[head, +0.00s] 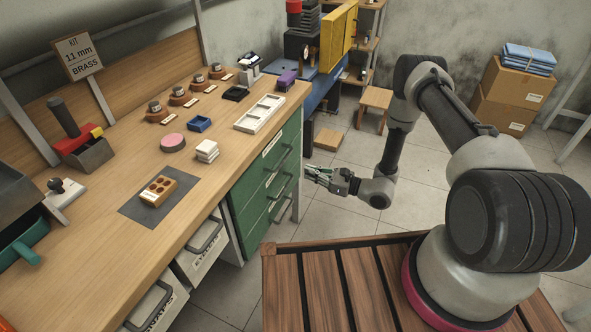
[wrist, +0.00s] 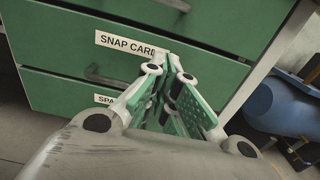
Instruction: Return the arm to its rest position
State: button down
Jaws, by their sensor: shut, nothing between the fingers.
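My gripper (head: 320,174) is beside the green drawer cabinet (head: 253,187), in front of its drawer fronts and below the bench top in the head view. In the wrist view my gripper (wrist: 170,68) points at the drawer front with the label reading "SNAP CAR", the rest of it hidden by a finger. The fingers are shut with nothing held. My arm (head: 396,140) is bent, with its elbow high and its forearm hanging down to the wrist. I cannot tell whether the fingertips touch the drawer.
The wooden bench (head: 110,230) carries a brown block with holes (head: 158,191), a white tray (head: 259,113) and several small parts. A stool (head: 375,102) and cardboard boxes (head: 508,95) stand behind.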

jog(key=s+d+f+n+g, duration=0.2)
jog(key=s+d+g, duration=0.15)
jog(key=s, duration=0.65)
jog(key=s+d+r+n+g, duration=0.2)
jog(key=s+r+n+g, duration=0.35)
jog(key=s+g, duration=0.2)
jog(key=s+d+r+n+h, duration=0.2)
jog(key=d+r+n+h, duration=0.3)
jog(key=r, duration=0.4)
jog(key=s+d+r+n+g+h, duration=0.1)
jog(key=s+d+r+n+h, duration=0.25)
jog(key=d+r, duration=0.45)
jog(key=s+d+r+n+h, duration=0.2)
jog(key=d+r+n+h, duration=0.25)
jog(key=r, duration=0.55)
jog(key=s+d+r+n+t+h, duration=0.1)
jog(key=r+t, duration=0.6)
jog(key=r, duration=0.8)
jog(key=s+n+h, duration=0.1)
jog(key=s+n, duration=0.1)
jog(key=s, duration=0.1)
jog(key=shift+s+d+r+t+h, duration=0.2)
jog(key=shift+t+h, duration=0.1)
jog(key=shift+h, duration=0.1)
